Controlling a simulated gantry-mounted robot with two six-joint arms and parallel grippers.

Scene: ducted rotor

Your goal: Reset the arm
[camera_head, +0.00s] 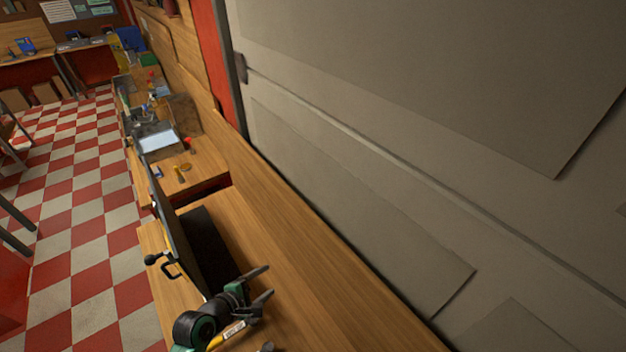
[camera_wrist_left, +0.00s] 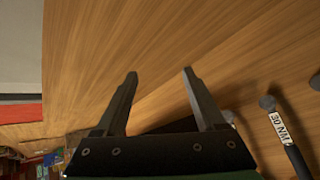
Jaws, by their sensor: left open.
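My left gripper (camera_head: 268,281) is at the bottom of the head view, over the wooden workbench (camera_head: 275,235). Its two dark fingers are spread apart with nothing between them. In the left wrist view the gripper (camera_wrist_left: 160,73) also shows open and empty, with bare wood beyond the fingers. Part of my left arm (camera_head: 195,328) shows behind the gripper at the bottom edge. My right gripper is in neither view.
A tool labelled 30 NM (camera_wrist_left: 278,122) lies on the wood right of the fingers. A dark upright panel (camera_head: 178,240) stands left of the gripper. A grey wall panel (camera_head: 340,170) rises behind the bench. Cluttered benches (camera_head: 155,135) run into the distance.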

